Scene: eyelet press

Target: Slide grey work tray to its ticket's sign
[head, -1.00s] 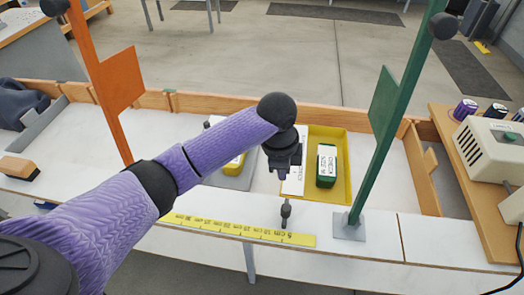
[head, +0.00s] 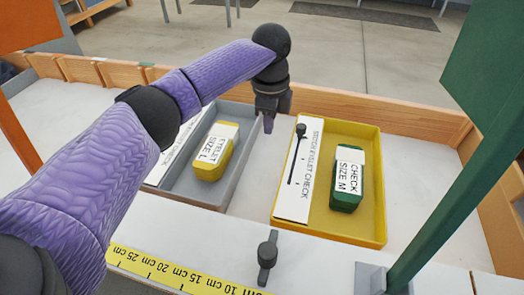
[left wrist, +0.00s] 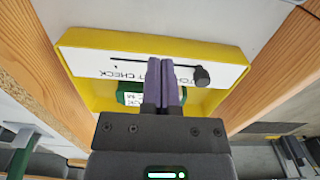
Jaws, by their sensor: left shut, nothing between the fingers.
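The grey work tray (head: 216,196) lies left of centre in the head view and holds a yellow block labelled "EYELET SIZE L" (head: 213,160). Its white ticket strip (head: 172,158) is mostly hidden behind my left arm, so its text is unreadable. My left gripper (head: 268,128) is shut and empty, near the grey tray's far right corner, in the gap beside the yellow tray. I cannot tell whether it touches either tray. It also shows in the left wrist view (left wrist: 161,62). The orange sign (head: 25,27) stands left, the green sign (head: 487,70) right. My right gripper is not seen.
The yellow tray (head: 378,215) stands to the right, with a green "CHECK SIZE M" block (head: 347,180) and a "STOCK EYELET CHECK" strip (head: 302,180). A yellow ruler (head: 165,272) runs along the front ledge. A wooden rail (head: 340,107) borders the back.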

